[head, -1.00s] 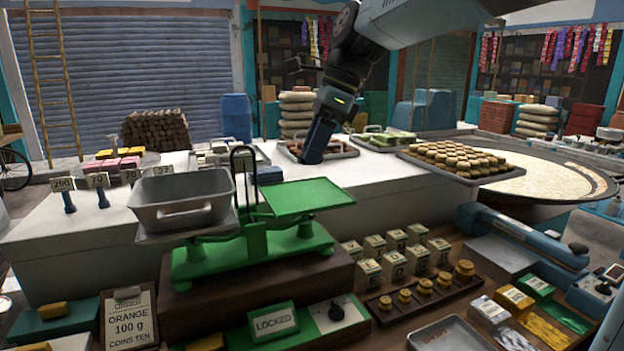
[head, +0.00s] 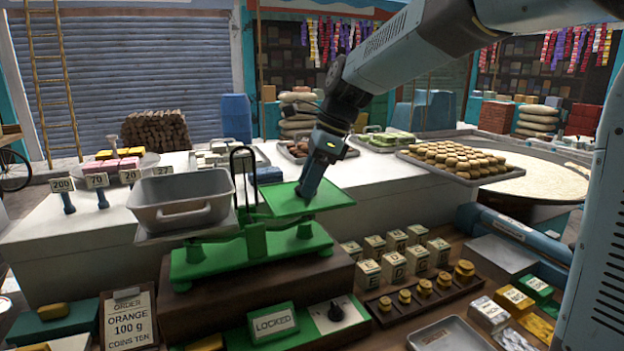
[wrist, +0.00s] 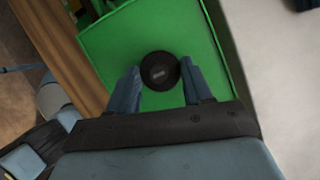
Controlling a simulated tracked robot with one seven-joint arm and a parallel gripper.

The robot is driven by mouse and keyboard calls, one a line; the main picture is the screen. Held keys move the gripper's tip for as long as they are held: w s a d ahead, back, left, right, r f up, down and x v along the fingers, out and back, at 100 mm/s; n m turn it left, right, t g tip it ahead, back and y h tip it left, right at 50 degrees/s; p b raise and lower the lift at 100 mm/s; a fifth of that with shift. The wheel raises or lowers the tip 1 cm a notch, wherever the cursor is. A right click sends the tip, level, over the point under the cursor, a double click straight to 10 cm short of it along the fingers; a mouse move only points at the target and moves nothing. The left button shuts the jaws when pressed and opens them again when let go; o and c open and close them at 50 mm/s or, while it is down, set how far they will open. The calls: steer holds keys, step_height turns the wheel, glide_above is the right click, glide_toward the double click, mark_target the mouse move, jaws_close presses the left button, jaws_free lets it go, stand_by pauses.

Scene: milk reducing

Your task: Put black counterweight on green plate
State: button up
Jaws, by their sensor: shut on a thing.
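The green plate (head: 270,200) is the flat right-hand pan of the green balance scale (head: 215,255). Whether the counterweight touches the plate I cannot tell. In the head view the counterweight is hidden by the gripper.
A grey metal pan (head: 182,198) sits on the scale's left side. A tray of round sweets (head: 462,160) stands to the right on the white counter. Several small labelled boxes (head: 395,250) and a rack of brass weights (head: 424,288) stand in front. The counter right of the plate is clear.

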steer(key=shift+f, duration=0.35)
steer(key=shift+s+d+f, duration=0.1)
steer(key=shift+f, duration=0.2)
steer(key=o, duration=1.2)
steer(key=shift+f, duration=0.15)
steer(key=shift+r, duration=0.35)
steer(key=v, duration=1.2)
steer(key=shift+r, duration=0.5)
steer(key=s+d+f+n+t+h, duration=0.1)
steer(key=s+d+f+n+t, duration=0.1)
steer(key=s+d+f+n, duration=0.2)
steer(key=s+d+f+n+t+h, duration=0.2)
steer(key=s+d+f+n, duration=0.3)
steer(key=s+d, duration=0.4)
steer(key=s+d+f+n+t+h, duration=0.1)
steer(key=s+d+f+n, duration=0.3)
steer(key=d, duration=0.5)
steer(key=shift+s+d+f+n+t+h, duration=0.2)
steer(key=shift+s+n+t, duration=0.15)
steer(key=shift+s+n, duration=0.4)
steer(key=shift+s+d+f+n+t+h, duration=0.1)
steer(key=shift+s+d+n+t, duration=0.2)
steer(key=shift+s+n, duration=0.45)
